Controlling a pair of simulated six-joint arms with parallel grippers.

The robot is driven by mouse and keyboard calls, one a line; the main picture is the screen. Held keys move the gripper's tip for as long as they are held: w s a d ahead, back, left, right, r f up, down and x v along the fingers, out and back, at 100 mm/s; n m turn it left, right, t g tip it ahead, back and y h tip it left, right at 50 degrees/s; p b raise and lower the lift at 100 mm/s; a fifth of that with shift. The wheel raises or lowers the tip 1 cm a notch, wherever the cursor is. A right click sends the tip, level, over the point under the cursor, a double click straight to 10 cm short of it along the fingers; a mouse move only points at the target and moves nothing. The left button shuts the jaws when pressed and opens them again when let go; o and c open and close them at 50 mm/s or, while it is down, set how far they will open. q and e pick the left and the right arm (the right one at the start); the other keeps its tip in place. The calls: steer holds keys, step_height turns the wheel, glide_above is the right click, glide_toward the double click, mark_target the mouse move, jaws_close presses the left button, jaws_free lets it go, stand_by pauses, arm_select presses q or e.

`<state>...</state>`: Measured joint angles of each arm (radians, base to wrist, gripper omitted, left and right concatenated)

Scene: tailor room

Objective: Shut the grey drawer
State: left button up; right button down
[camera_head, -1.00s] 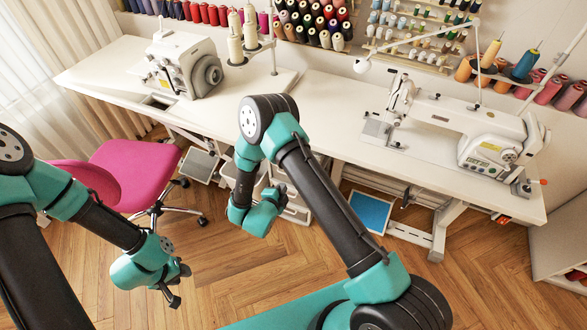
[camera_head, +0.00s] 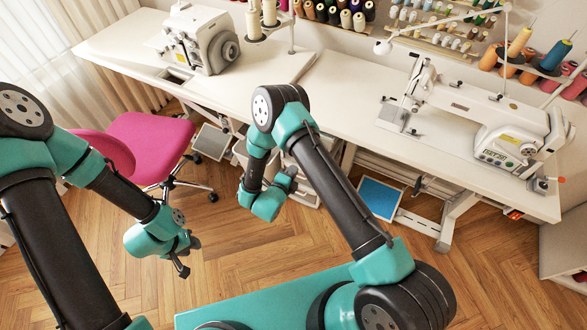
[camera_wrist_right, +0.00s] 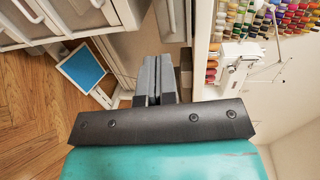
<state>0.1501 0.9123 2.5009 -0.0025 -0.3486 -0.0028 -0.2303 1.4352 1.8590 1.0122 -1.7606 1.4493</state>
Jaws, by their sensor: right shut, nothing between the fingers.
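A pale grey-white drawer unit stands under the table, partly hidden behind my right arm in the head view (camera_head: 307,192). In the right wrist view, pale drawer fronts with bar handles (camera_wrist_right: 172,17) fill the top left and top middle. I cannot tell for sure which front is the grey drawer or how far it stands out. My right gripper (camera_head: 288,180) is in front of the unit. In the right wrist view its fingers (camera_wrist_right: 158,60) are together and empty, close to the unit; contact is unclear. My left gripper (camera_head: 188,257) hangs over the floor near the pink chair, away from the drawers.
The white table (camera_head: 335,100) with two sewing machines (camera_head: 480,120) runs above the drawers. A pink chair (camera_head: 150,145) stands left. A blue-topped pedal (camera_head: 380,197) and table legs are right of the unit. The wooden floor (camera_head: 250,250) in front is clear.

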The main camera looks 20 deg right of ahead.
steer(key=r+x, duration=0.1)
steer(key=x, duration=1)
steer(key=shift+w+d, duration=0.3)
steer(key=shift+w, duration=0.15)
steer(key=shift+r, duration=0.1)
steer(key=x, duration=0.4)
steer(key=shift+w+d+r, duration=0.25)
steer(key=shift+d+r, duration=0.1)
